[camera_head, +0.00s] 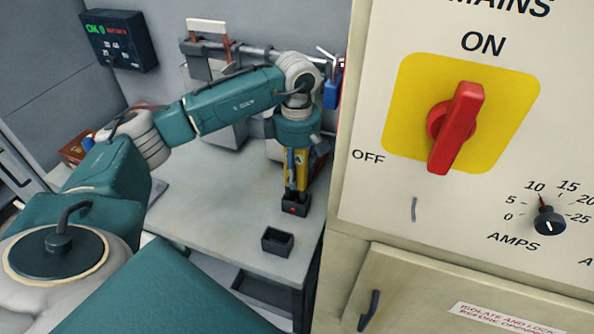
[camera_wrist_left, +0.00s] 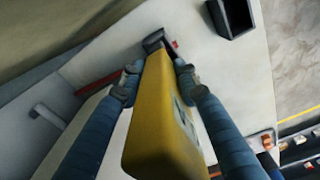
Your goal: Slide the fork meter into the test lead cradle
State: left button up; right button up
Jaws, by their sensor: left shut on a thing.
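The fork meter (camera_wrist_left: 160,125) is a long yellow body held between the two blue fingers of my left gripper (camera_wrist_left: 157,75). In the head view the left gripper (camera_head: 297,170) points down at the table, with the yellow meter (camera_head: 290,178) upright in it. Directly below is a small dark block with a red mark (camera_head: 295,205), which looks like a cradle; the meter's lower end meets it, but I cannot tell whether it is inside. A black open-topped box (camera_head: 277,242) stands apart in front and looks empty; it also shows in the wrist view (camera_wrist_left: 232,18). My right gripper is not in view.
The grey table (camera_head: 215,200) is mostly clear left of the boxes. A large cream panel with a red switch (camera_head: 457,128) stands close on the right. A rail with hanging items (camera_head: 235,55) runs behind my arm. A dark display box (camera_head: 118,40) is at back left.

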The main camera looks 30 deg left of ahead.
pick_arm(q)
jog(key=shift+f+b, duration=0.5)
jog(key=shift+f, duration=0.3)
jog(key=shift+f+b, duration=0.75)
jog(key=shift+f, duration=0.15)
jog(key=shift+f+b, duration=0.65)
jog(key=shift+f, duration=0.15)
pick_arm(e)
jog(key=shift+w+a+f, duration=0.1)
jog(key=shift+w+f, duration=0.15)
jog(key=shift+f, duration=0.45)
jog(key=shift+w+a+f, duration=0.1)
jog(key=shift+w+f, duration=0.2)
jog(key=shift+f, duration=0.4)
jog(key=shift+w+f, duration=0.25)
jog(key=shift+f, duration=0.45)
pick_arm(q)
jog(key=o, duration=1.3)
jog(key=shift+o, duration=0.3)
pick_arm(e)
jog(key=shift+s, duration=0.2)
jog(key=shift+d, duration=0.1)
